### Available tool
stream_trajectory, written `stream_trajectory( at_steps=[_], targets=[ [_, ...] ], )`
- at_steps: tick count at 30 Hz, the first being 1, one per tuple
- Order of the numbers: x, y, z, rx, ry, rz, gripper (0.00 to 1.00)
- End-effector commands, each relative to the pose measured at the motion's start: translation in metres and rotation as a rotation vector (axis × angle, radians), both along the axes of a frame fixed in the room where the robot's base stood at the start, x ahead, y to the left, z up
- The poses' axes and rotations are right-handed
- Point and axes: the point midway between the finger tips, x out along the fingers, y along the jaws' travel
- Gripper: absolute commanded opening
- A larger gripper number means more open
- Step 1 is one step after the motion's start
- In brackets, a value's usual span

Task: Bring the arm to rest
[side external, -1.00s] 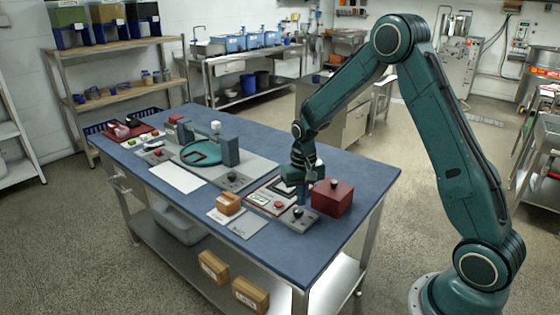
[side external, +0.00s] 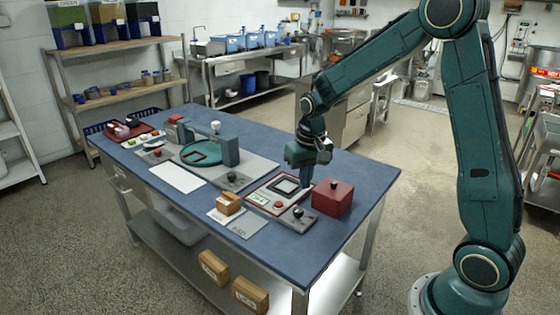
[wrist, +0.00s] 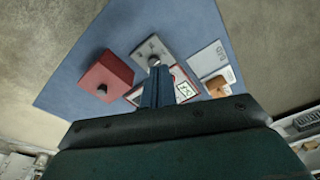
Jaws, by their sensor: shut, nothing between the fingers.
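My gripper (side external: 306,183) is above the right part of the blue table (side external: 350,190), pointing down. Its blue fingers (wrist: 157,84) are together in the wrist view with nothing between them. In the side view the fingertips are beside a dark square frame on the red-edged plate (side external: 264,197) and left of the dark red box (side external: 332,198). The red box also shows in the wrist view (wrist: 104,75), left of the fingers. I cannot tell exactly how high the fingertips are.
A grey control plate with a black knob (side external: 298,213) is near the table's front edge. A small brown box (side external: 228,204) stands left of it. A machine with a green round plate (side external: 201,153) stands further left. Air above the table is clear.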

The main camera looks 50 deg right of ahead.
Motion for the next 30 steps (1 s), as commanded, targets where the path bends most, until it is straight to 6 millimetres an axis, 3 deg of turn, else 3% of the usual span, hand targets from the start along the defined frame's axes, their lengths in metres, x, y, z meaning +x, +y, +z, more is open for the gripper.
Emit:
stream_trajectory(
  at_steps=[6,15,30],
  targets=[
    [-0.027,0.019,0.046,-0.017,-0.063,0.067,0.0],
    [-0.071,0.041,0.095,-0.039,-0.147,0.157,0.0],
    [-0.157,0.07,0.14,-0.076,-0.284,0.302,0.0]
  ],
)
